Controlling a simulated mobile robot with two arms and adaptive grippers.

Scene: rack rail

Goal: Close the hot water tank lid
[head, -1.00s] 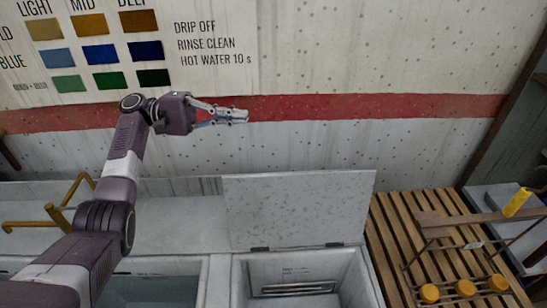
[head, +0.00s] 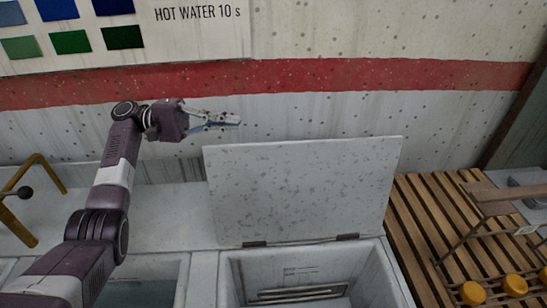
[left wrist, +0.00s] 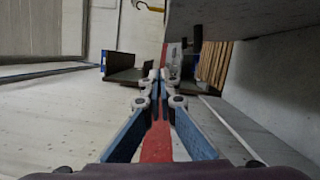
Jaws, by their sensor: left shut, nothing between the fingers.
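The hot water tank lid (head: 305,190) is a speckled grey panel. It stands open, tilted up on hinges at the back of the tank. The tank (head: 298,264) lies below it, with its inside and a slotted metal fitting showing. My left gripper (head: 238,120) is shut and empty, above and behind the lid's upper left corner, in front of the wall. It looks apart from the lid. In the left wrist view the closed fingers (left wrist: 160,75) point ahead, with a large grey panel at the upper right. My right gripper is not in view.
A second open basin (head: 145,290) lies left of the tank. A yellow bent pipe (head: 35,200) stands at the far left. A slatted wooden rack (head: 425,225) with yellow-capped items (head: 473,292) is at the right. The wall with a red stripe (head: 330,77) is close behind.

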